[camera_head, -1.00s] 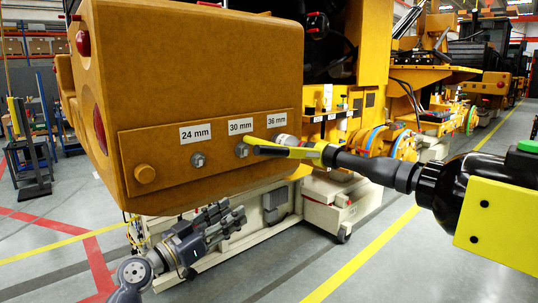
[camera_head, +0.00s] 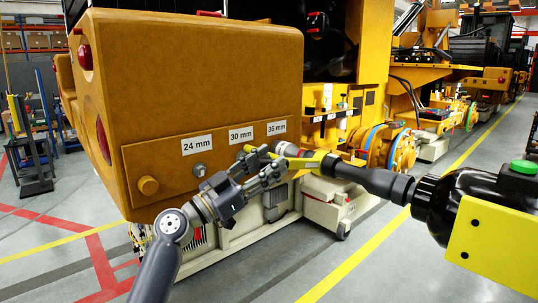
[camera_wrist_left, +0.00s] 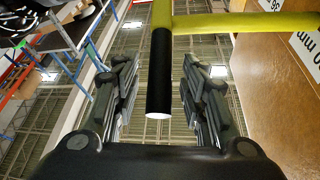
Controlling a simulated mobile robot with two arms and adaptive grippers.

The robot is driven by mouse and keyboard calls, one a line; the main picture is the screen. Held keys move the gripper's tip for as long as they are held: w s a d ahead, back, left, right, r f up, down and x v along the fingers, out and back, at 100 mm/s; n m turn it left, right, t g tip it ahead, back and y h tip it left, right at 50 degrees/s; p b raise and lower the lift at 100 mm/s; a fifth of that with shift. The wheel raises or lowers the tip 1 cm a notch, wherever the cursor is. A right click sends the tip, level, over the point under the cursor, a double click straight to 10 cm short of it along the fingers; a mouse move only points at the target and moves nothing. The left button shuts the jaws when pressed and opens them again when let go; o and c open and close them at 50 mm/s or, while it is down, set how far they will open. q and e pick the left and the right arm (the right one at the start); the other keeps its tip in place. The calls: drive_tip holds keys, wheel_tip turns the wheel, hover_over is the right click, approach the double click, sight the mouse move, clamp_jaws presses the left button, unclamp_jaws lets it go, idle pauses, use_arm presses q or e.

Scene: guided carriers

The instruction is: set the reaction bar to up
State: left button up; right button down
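The reaction bar (camera_head: 312,161) is yellow and sits at the nose of a black and yellow power tool (camera_head: 468,212) that comes in from the right. It reaches left across the front of the orange machine panel. In the left wrist view the yellow bar (camera_wrist_left: 220,22) crosses the top, and a black handle (camera_wrist_left: 159,75) hangs from it. My left gripper (camera_head: 268,162) is at the bar's left end, partly covering it. In its wrist view the fingers (camera_wrist_left: 160,95) stand open on both sides of the handle, with gaps visible. My right gripper is not in view.
A green button (camera_head: 524,166) tops the tool. The floor in front is clear.

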use_arm(q)
drive_tip(key=shift+w+d+r, duration=0.1)
drive_tip(key=shift+w+d, duration=0.1)
drive_tip(key=shift+d, duration=0.05)
clamp_jaws()
